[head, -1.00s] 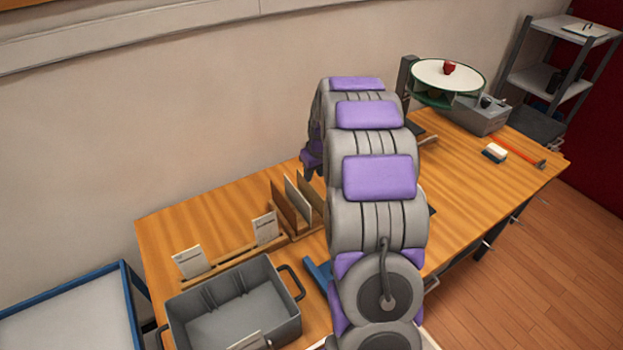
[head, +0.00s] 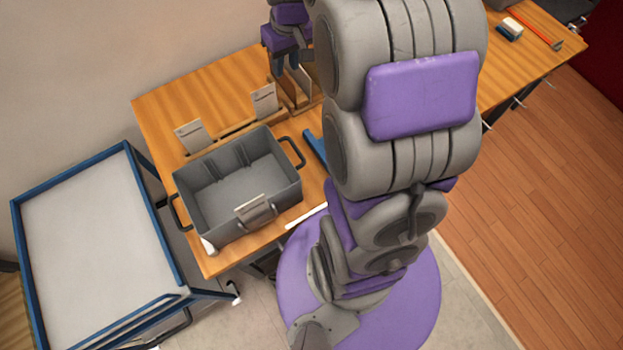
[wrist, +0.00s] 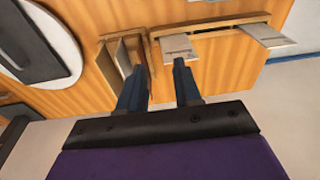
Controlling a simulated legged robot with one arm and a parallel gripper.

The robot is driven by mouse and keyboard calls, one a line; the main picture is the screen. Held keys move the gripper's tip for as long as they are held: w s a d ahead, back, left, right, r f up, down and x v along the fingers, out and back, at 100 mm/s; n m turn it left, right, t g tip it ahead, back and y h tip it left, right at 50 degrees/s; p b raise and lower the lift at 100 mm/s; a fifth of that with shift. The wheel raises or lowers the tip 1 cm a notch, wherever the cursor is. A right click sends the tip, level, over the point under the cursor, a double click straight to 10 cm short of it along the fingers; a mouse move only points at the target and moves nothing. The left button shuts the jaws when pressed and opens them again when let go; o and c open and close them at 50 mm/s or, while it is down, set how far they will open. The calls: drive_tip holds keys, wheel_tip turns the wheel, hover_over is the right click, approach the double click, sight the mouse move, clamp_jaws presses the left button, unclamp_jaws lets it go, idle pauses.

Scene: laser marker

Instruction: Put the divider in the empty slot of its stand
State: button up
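The wooden stand (head: 303,100) is on the table beyond the grey bin, partly hidden by my arm. Upright panels stand in it, a brown one and a pale one (head: 300,76). In the wrist view the stand (wrist: 104,65) is at upper left, with a pale divider panel (wrist: 122,58) and a brown one beside it. I cannot tell which panel is the task's divider or which slot is empty. My gripper (wrist: 159,68) is open, with only bare table seen between its fingertips. Its left fingertip overlaps the stand's panels in the picture; contact is unclear. It also shows above the stand in the head view (head: 284,62).
A wooden rail (head: 225,133) with two white cards (head: 193,136) lies beside the stand. A grey handled bin (head: 238,195) is in front. A blue-framed cart (head: 95,240) stands at left. A round white plate (wrist: 40,40) is left of the stand in the wrist view.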

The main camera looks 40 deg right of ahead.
drive_tip(key=s+a+g, duration=0.1)
drive_tip(key=s+a, duration=0.3)
drive_tip(key=s, duration=0.5)
drive_tip(key=s+a+r+g, duration=0.1)
drive_tip(key=s+a, duration=0.3)
drive_tip(key=s, duration=0.6)
drive_tip(key=s+a+r+g, duration=0.1)
drive_tip(key=s+a, duration=0.3)
drive_tip(key=s, duration=0.5)
drive_tip(key=shift+s+a+r+h, duration=0.2)
drive_tip(key=shift+s+a+h, duration=0.1)
drive_tip(key=shift+a, duration=0.1)
